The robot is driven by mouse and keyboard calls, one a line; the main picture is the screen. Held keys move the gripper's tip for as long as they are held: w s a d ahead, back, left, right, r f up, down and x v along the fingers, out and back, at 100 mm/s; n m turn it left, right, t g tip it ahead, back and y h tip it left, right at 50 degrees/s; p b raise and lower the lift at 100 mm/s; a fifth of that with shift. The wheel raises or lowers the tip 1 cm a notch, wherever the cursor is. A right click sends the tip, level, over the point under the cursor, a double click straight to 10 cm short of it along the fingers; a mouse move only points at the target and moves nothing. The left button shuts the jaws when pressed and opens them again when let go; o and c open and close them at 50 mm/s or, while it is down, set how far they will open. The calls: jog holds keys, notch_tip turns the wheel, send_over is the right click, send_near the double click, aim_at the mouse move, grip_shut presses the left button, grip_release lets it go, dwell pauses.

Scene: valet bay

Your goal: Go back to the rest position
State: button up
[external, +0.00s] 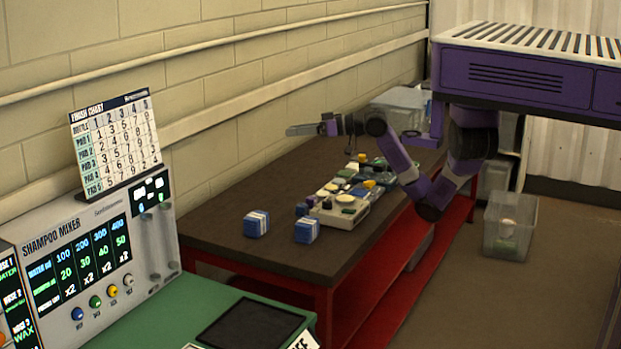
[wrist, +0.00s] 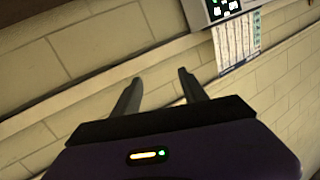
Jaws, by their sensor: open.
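My gripper (external: 300,130) is raised above the dark-topped workbench (external: 218,240) in the external view, level and pointing left toward the block wall. It is well clear of everything on the bench. In the wrist view my gripper (wrist: 158,92) shows two dark fingers spread apart with nothing between them. Behind the fingers are the pale block wall (wrist: 100,45) and a rail. My purple arm reaches to the bench from the right.
Two blue-and-white blocks (external: 256,224) and a pale tray (external: 345,216) of several pads stand on the bench. A clear bin (external: 398,97) stands at its far end, another (external: 510,226) on the floor. The shampoo mixer (external: 85,262) and finish chart (external: 115,143) are at left.

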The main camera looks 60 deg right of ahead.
notch_tip(320, 180, up, 3)
jog(key=s+d+m+t+h, duration=0.2)
jog(key=d+m+t, duration=0.15)
jog(key=t, duration=0.25)
jog(key=s+d+f+m+h, duration=0.2)
jog(key=s+f+m+h, duration=0.45)
jog(key=f+h, duration=0.2)
jog(key=s+a+f+n+g+y, duration=0.2)
jog(key=s+f+n+g, duration=0.1)
jog(key=s+f, duration=0.8)
jog(key=s+a+f+n+g+y, duration=0.2)
jog(key=s+f, duration=0.9)
jog(key=s, duration=0.8)
jog(key=a+n+g, duration=0.1)
jog(key=n, duration=0.1)
jog(key=shift+f+n, duration=0.25)
jog(key=shift+n, duration=0.05)
